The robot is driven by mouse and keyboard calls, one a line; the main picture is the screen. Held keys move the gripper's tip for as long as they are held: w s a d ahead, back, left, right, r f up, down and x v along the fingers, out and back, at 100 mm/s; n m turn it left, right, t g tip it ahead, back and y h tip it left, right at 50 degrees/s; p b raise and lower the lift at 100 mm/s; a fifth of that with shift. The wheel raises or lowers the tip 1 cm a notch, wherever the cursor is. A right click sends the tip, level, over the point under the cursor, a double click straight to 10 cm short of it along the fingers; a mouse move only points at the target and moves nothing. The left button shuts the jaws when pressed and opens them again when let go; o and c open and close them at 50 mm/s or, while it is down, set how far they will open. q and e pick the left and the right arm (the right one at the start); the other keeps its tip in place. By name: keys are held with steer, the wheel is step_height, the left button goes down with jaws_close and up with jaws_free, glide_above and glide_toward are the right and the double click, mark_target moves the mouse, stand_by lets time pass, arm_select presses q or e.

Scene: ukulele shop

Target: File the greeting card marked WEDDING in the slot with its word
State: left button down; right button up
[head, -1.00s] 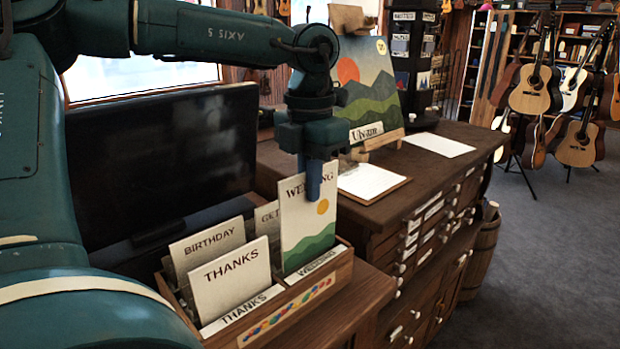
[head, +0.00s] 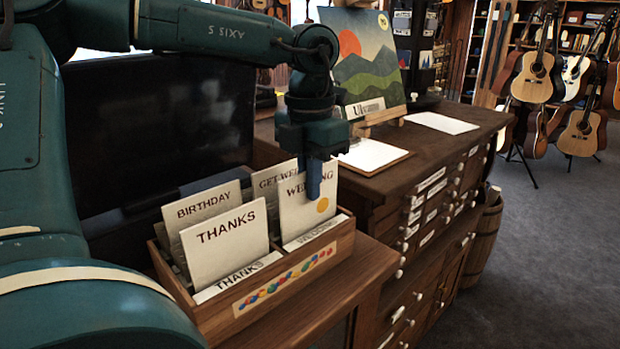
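The WEDDING card (head: 303,205) stands upright in the right front slot of the wooden card rack (head: 289,268). Its lower part is hidden behind the slot's WEDDING label (head: 318,231). My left gripper (head: 315,182) is above the rack with its fingers at the card's top edge, shut on the card and covering part of its word. The THANKS card (head: 226,241) stands in the left front slot, with the BIRTHDAY card (head: 203,208) behind it. The GET WELL card (head: 268,187) is behind the WEDDING card. My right gripper is not in view.
A dark monitor (head: 160,130) stands behind the rack. A wooden drawer cabinet (head: 430,215) is to the right, with a landscape painting (head: 365,62) and white sheets on it. Guitars (head: 535,78) on stands are farther back. The floor (head: 550,260) at right is clear.

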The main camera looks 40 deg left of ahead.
arm_select(q)
steer(key=shift+f, duration=0.1)
steer(key=c, duration=1.6)
jaws_free()
steer(key=shift+o, duration=0.2)
step_height(320, 180, up, 13)
steer(key=p, duration=0.1)
